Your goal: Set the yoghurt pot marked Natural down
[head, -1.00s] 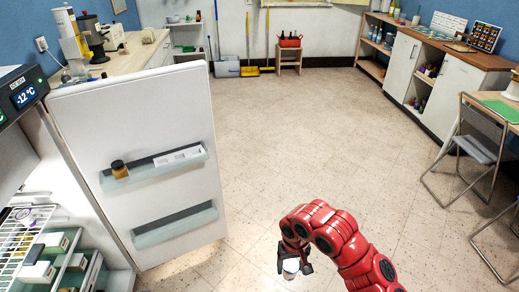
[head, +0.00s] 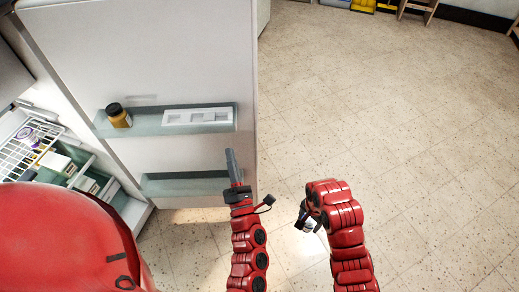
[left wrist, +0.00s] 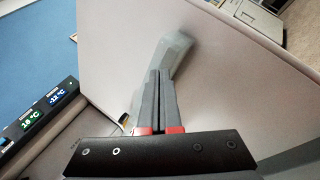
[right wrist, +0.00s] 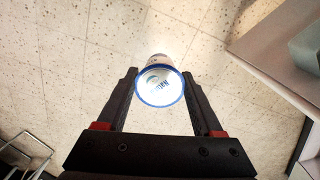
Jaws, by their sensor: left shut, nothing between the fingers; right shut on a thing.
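My right gripper (right wrist: 160,78) is shut on a white yoghurt pot (right wrist: 160,88) with a blue rim; the print on its lid is too small to read surely. In the head view the pot (head: 309,225) hangs in my right gripper (head: 304,224), above the floor and right of the open fridge door. My left gripper (head: 231,160) is shut and empty, in front of the door near its lower bin. In the left wrist view its fingers (left wrist: 159,85) are together, pointing at the door.
The fridge door (head: 165,60) stands open, with an upper bin (head: 150,128) holding a dark-lidded jar (head: 118,116) and a white tray (head: 198,117). The lower bin (head: 185,185) looks empty. Inside the fridge are a wire shelf (head: 14,155) and several packs. The floor is clear at right.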

